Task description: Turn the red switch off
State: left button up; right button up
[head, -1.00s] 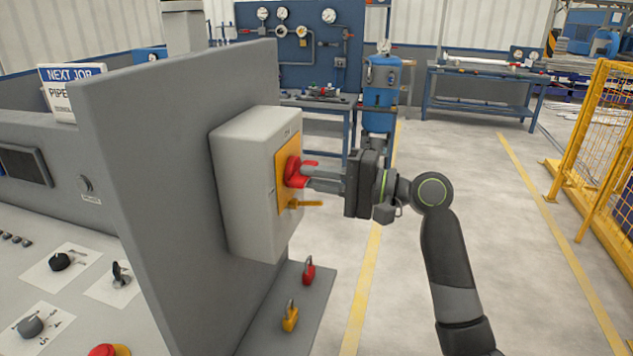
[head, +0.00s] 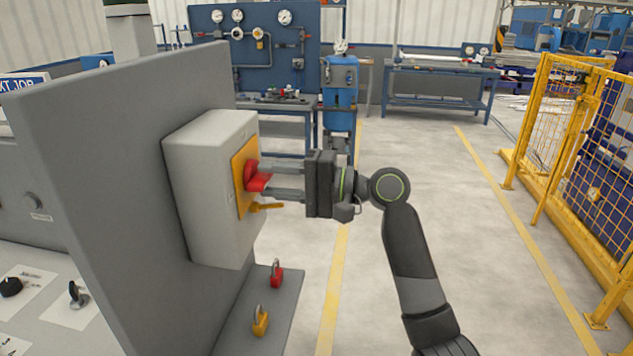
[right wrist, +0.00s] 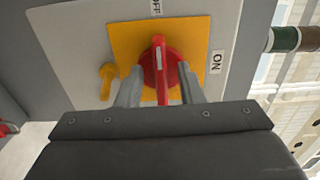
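The red switch (head: 254,179) is a rotary handle on a yellow plate (head: 241,160) on the side of a grey box (head: 208,150). In the right wrist view the red handle (right wrist: 159,68) lines up with the OFF label (right wrist: 155,8); the ON label (right wrist: 216,62) is off to the right. My right gripper (head: 272,181) is at the switch, its fingers spread on either side of the handle. In the right wrist view (right wrist: 159,90) a gap shows between each finger and the handle. My left gripper is not in view.
A yellow peg (head: 266,207) sticks out below the switch. A red padlock (head: 276,273) and a yellow padlock (head: 260,321) are on the ledge below the box. A grey panel (head: 120,170) stands left of the box. The floor to the right is clear up to a yellow fence (head: 570,150).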

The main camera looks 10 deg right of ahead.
jog(key=b+v, duration=0.4)
jog(key=v, duration=1.3)
jog(key=shift+d, duration=0.2)
